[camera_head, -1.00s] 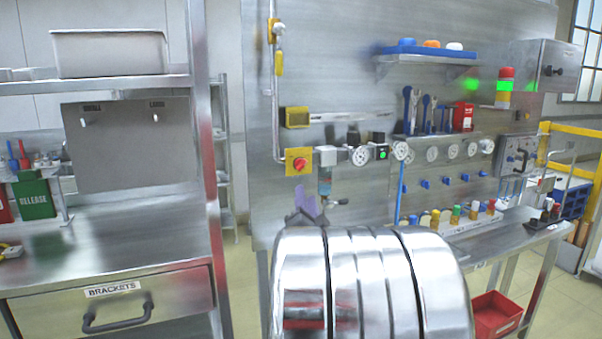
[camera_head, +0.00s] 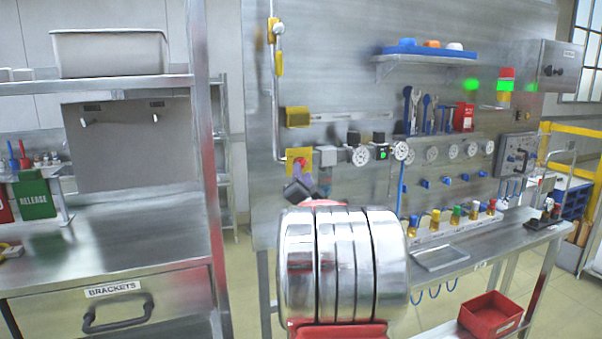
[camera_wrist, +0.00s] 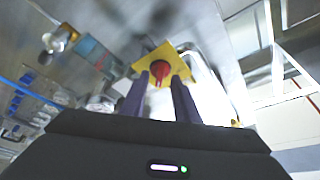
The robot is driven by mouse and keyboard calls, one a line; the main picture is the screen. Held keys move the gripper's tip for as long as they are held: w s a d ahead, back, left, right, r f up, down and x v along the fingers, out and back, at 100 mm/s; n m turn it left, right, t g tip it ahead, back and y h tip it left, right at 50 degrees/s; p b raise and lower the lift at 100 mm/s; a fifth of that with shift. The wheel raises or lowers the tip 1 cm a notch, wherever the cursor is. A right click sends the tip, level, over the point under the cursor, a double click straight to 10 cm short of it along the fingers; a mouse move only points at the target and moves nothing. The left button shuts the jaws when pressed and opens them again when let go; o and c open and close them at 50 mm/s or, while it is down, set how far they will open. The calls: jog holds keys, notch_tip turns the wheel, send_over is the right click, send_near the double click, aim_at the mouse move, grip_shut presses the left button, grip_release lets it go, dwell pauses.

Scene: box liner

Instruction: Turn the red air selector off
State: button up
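The red air selector (camera_wrist: 159,69) is a red knob on a yellow square plate (camera_wrist: 172,58) in the wrist view. In the head view the yellow plate (camera_head: 291,155) is on the steel wall panel, and my gripper partly covers the knob. My gripper (camera_wrist: 165,82) has two purple fingers, spread apart and pointing at the knob, which shows between their tips. I cannot tell whether the fingers touch it. In the head view my gripper (camera_head: 302,176) is in front of the plate's lower part, and my shiny arm hides the area below.
A grey regulator block (camera_head: 326,156) and gauges (camera_head: 360,156) sit just right of the plate. A vertical pipe (camera_head: 275,110) with a yellow lever (camera_head: 279,63) runs above it. A bench with a grey tray (camera_head: 440,258) stands right, and a red bin (camera_head: 490,315) is below.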

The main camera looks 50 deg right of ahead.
jog(key=shift+x, duration=1.1)
